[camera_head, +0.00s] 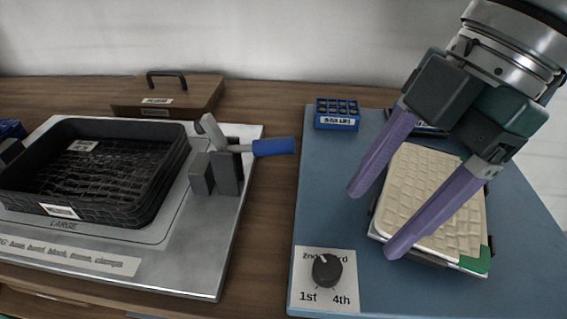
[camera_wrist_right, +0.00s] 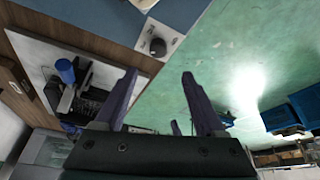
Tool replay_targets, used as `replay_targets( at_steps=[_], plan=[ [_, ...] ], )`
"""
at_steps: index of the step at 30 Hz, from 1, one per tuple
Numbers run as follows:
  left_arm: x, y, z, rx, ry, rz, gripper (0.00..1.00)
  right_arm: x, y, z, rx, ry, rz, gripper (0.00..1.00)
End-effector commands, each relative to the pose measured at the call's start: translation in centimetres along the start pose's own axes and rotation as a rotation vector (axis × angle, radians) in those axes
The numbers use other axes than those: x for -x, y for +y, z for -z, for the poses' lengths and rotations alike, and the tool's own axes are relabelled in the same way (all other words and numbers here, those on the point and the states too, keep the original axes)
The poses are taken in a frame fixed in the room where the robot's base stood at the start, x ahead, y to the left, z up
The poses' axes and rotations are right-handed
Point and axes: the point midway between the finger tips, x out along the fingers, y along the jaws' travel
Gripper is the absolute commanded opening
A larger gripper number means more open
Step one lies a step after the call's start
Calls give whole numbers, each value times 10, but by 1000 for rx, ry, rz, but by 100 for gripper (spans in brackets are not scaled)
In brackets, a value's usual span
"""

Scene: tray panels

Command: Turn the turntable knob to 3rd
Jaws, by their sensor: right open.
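The black turntable knob (camera_head: 326,270) sits on a white dial plate (camera_head: 345,302) at the front left of the blue board. Its pale pointer mark points up and slightly left, toward 2nd; the knob partly covers the 3rd label. It also shows in the right wrist view (camera_wrist_right: 157,47), beyond the fingertips. My right gripper (camera_head: 376,220) is open, its purple fingers spread and empty. In the head view it appears up and right of the knob, in front of the cream textured panel (camera_head: 432,190) on the turntable. It touches nothing that I can see. My left gripper is out of view.
A black basket (camera_head: 150,215) and a toggle clamp with a blue handle (camera_head: 273,147) stand on the grey board to the left. A small blue bin (camera_head: 337,115) stands at the back. The blue board (camera_head: 310,200) is bare between bin and knob.

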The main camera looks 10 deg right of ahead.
Motion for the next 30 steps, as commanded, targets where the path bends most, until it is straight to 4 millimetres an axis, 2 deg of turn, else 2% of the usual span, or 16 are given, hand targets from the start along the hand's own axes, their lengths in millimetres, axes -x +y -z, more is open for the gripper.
replay_targets(
  at_steps=[1, 5, 8, 15, 21, 30],
  plan=[
    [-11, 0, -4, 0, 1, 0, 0, -6, 3, -7, 13, -2, 4, 72],
    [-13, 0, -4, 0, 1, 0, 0, -7, 4, -9, 28, 3, 15, 72],
    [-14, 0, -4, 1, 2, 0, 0, -18, 3, -8, 29, 4, 18, 72],
    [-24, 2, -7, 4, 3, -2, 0, -65, 2, -8, 27, 5, 17, 72],
    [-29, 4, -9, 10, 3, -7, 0, -93, 2, -7, 28, 4, 14, 72],
    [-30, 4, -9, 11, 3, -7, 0, -100, 2, -7, 29, 2, 12, 72]
  ],
)
